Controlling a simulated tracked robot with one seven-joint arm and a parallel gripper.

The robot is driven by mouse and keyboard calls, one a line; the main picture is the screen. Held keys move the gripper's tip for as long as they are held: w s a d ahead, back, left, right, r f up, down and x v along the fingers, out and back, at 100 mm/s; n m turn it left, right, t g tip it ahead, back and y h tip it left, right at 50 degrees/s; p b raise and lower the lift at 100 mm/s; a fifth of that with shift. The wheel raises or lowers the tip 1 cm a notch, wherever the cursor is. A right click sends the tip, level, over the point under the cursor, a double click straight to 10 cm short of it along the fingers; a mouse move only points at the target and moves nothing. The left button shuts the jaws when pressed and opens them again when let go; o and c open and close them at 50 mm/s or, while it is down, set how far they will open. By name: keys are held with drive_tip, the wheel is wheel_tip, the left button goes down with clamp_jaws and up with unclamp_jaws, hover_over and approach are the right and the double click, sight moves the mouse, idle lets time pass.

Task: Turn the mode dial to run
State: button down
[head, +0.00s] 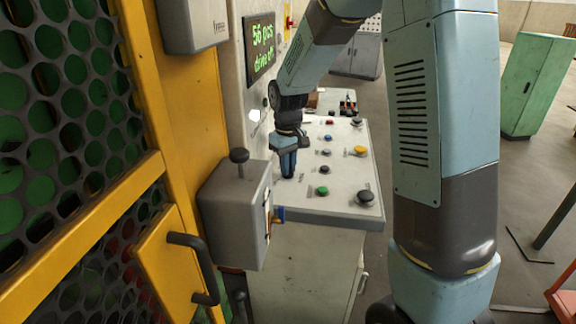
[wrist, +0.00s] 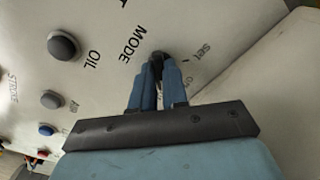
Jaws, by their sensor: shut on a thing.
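My gripper (head: 288,175) points down at the left part of the sloped control panel (head: 310,205). In the wrist view my gripper (wrist: 157,72) has its two blue fingers closed around a small dark knob, the mode dial (wrist: 157,55). The word MODE is printed beside the dial. On its other side are "set" and a second, partly hidden word. The fingers cover most of the dial, so I cannot tell which way it points. In the head view the fingers hide the dial.
Several buttons sit on the panel, including a green one (head: 322,191), a yellow one (head: 361,151) and a dark OIL knob (wrist: 63,46). A grey box with a black lever (head: 239,157) stands close at the left. A display (head: 260,46) shows green text above.

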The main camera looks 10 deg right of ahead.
drive_tip(key=shift+w+a+r+m, duration=0.1)
drive_tip(key=shift+w+m, duration=0.1)
drive_tip(key=shift+m, duration=0.1)
drive_tip(key=c, duration=1.1)
unclamp_jaws()
drive_tip(key=shift+s, duration=0.1)
drive_tip(key=shift+c, duration=0.2)
wheel_tip(320, 180, up, 14)
drive_tip(key=shift+f, duration=0.25)
